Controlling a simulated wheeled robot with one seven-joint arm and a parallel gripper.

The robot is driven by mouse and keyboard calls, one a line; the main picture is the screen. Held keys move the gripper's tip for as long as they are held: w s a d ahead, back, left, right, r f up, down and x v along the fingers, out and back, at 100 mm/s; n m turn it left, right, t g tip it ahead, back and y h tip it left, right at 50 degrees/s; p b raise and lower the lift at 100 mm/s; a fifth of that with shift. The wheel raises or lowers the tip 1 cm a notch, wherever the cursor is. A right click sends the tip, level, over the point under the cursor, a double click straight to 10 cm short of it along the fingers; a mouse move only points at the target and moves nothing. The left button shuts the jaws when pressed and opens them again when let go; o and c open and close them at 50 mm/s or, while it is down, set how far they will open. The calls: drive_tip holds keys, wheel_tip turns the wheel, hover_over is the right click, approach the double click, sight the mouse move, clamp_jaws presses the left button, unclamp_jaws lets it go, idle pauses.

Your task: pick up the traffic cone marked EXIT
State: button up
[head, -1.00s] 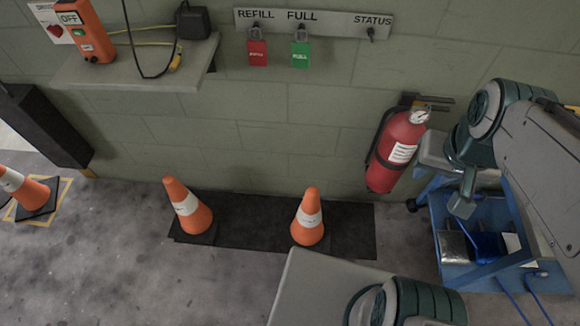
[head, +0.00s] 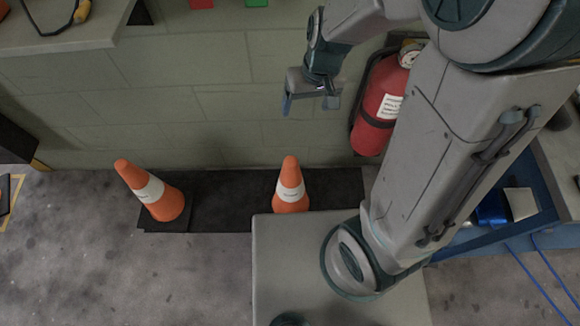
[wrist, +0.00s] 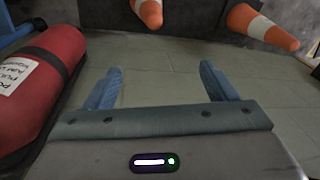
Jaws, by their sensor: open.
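Two orange cones with white bands stand by the wall. The left cone (head: 152,190) leans or appears tilted on its dark base. The right cone (head: 290,185) has its lower part hidden by my base. Their band lettering is too small to read, so I cannot tell which says EXIT. My gripper (head: 311,100) is open and empty, above and behind the right cone in the picture, in front of the wall.
A red fire extinguisher (head: 378,105) hangs on the wall right of my gripper; it is close on the left in the wrist view (wrist: 38,85). A black mat (head: 232,190) lies under the cones. A grey shelf (head: 75,35) juts out upper left. A blue cart (head: 490,210) stands right.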

drive_tip(key=n+h+b, duration=0.2)
drive_tip(key=b, duration=0.6)
hover_over(291, 160)
wheel_tip(291, 160, down, 22)
drive_tip(key=r, duration=0.1)
drive_tip(key=shift+g, duration=0.3)
drive_tip(key=f+b, duration=0.2)
drive_tip(key=f, duration=0.2)
drive_tip(key=f+b, duration=0.1)
drive_tip(key=f, duration=0.3)
drive_tip(key=shift+w+a+f+b, duration=0.1)
drive_tip(key=shift+a+f+b, duration=0.1)
drive_tip(key=shift+f+b, duration=0.2)
drive_tip(key=shift+d+f+b, duration=0.2)
drive_tip(key=shift+f+b, duration=1.4)
drive_tip(key=shift+f, duration=1.3)
drive_tip(key=c, duration=1.7)
drive_tip(key=shift+r, duration=0.1)
clamp_jaws()
drive_tip(key=shift+r, duration=0.1)
